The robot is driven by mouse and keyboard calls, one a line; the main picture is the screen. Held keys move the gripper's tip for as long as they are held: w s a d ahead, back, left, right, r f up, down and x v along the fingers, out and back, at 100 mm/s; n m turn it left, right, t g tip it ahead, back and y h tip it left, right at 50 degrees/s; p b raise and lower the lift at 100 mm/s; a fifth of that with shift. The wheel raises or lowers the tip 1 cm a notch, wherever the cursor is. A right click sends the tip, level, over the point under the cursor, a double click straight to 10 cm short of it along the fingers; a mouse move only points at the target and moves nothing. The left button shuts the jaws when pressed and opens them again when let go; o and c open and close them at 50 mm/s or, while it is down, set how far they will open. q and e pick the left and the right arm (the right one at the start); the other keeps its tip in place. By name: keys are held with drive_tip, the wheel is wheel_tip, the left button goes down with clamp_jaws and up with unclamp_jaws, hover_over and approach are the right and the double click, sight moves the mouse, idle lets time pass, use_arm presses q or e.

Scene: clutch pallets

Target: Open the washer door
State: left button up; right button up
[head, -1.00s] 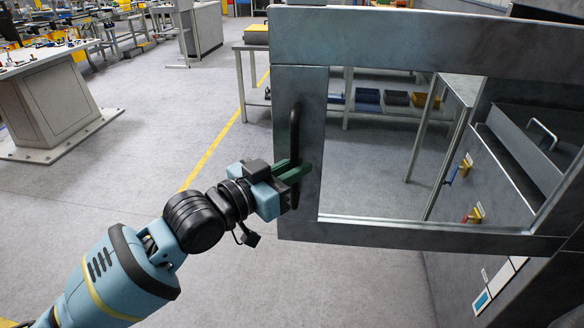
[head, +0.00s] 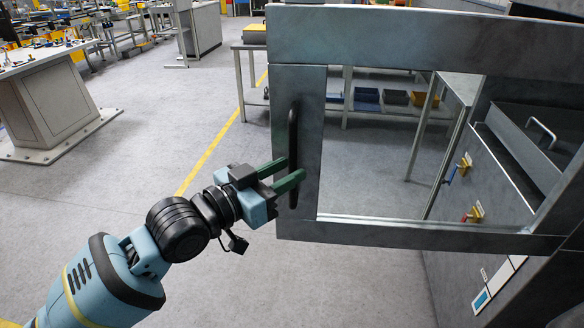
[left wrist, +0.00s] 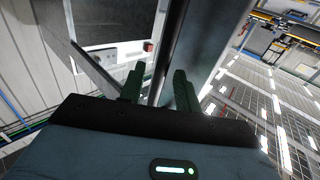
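The washer door (head: 298,150) is a grey metal frame around a see-through window, and it stands swung wide open. A black vertical bar handle (head: 293,130) is on its left side. My left gripper (head: 294,172) is open, its two green fingers parted, with the tips close to the lower part of the handle. I cannot tell whether they touch it. My right gripper is not in view.
The washer body (head: 480,180) with yellow-tagged valves is at the right, behind the door. A table (head: 250,48) with bins on its lower shelf stands beyond the door. A grey workbench (head: 50,95) is at far left. The floor (head: 130,190) around my left arm is clear.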

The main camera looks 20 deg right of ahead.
use_arm(q)
drive_tip(key=shift+v, duration=2.75)
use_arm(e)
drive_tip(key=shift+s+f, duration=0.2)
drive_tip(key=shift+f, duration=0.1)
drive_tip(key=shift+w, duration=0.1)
